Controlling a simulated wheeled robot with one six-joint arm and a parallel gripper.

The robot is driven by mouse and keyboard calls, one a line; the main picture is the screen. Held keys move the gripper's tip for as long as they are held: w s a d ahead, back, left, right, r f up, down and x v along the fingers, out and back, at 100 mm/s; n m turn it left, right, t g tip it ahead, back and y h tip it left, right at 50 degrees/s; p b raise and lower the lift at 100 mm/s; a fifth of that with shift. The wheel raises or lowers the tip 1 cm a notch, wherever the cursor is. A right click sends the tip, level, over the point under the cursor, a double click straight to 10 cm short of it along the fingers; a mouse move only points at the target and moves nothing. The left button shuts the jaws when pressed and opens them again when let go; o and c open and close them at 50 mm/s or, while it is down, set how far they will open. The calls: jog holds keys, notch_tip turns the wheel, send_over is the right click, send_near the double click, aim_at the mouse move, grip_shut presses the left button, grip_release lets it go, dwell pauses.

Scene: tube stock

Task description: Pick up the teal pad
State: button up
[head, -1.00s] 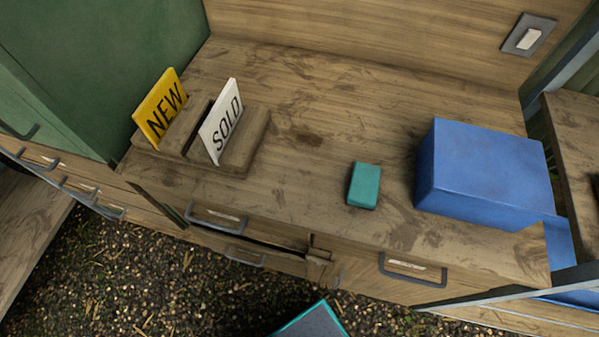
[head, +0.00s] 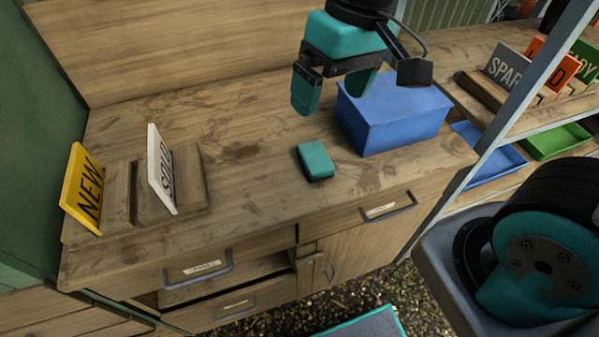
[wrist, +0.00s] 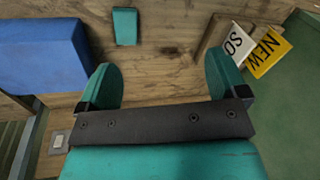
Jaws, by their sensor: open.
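The teal pad (head: 316,160) is a small block lying on the wooden cabinet top, left of the blue box. It also shows in the wrist view (wrist: 125,26), beyond the fingertips and between them, a little left of centre. My gripper (head: 330,98) is open and empty, held above the cabinet top. In the head view it appears above the pad, apart from it. In the wrist view my gripper (wrist: 158,78) has its two teal fingers spread wide, with bare wood between them.
A blue box (head: 394,118) stands right of the pad. A wooden holder (head: 203,185) with a yellow NEW sign (head: 83,190) and a white SOLD sign (head: 160,168) stands at the left. A drawer (head: 200,268) is at the front. A wooden back panel (head: 170,45) rises behind.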

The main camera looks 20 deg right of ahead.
jog(key=w+d+f+m+h+b, duration=0.2)
jog(key=w+f+m+b, duration=0.15)
jog(key=w+f, duration=0.55)
jog(key=p, duration=0.1)
send_over(316, 156)
jog(key=s, duration=0.1)
jog(key=f, duration=1)
jog(key=shift+a+f, duration=0.3)
jog(key=shift+f, duration=0.1)
jog(key=f, duration=0.3)
jog(key=w+f+p, duration=0.1)
jog(key=shift+d+f, duration=0.25)
jog(key=shift+d, duration=0.05)
jog(key=shift+f, duration=0.6)
jog(key=c, duration=1)
jog(key=shift+r, duration=0.1)
notch_tip(316, 156, up, 20)
jog(key=shift+f+b, duration=0.1)
jog(key=shift+b, duration=0.2)
